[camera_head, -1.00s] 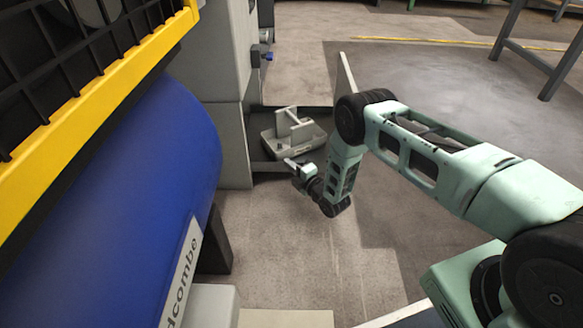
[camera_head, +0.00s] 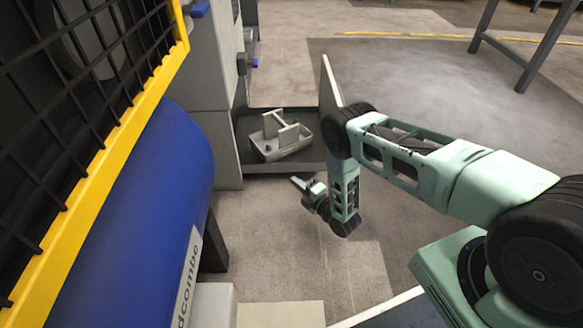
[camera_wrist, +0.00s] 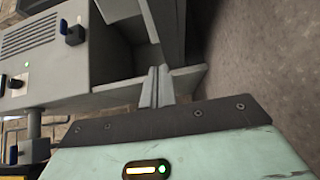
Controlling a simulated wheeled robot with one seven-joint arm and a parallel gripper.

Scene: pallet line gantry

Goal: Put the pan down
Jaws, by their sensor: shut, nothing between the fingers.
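The pan (camera_head: 287,152) is a light grey, shallow tray with an upright grip piece across it. It rests on a dark low surface (camera_head: 246,167) beside the grey cabinet, in the head view. My gripper (camera_head: 296,182) is just in front of and below the pan in that view, apart from it. Its fingers are shut with nothing held. In the wrist view, the closed fingertips of my gripper (camera_wrist: 157,82) point toward grey panels; I cannot make out the pan there.
A grey cabinet (camera_head: 213,120) stands left of the pan, and an upright panel (camera_head: 329,90) stands right of it. A blue cylinder (camera_head: 150,200) and yellow-framed mesh guard (camera_head: 120,130) fill the left. Open floor (camera_head: 270,240) lies in front. A table leg (camera_head: 535,70) is far right.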

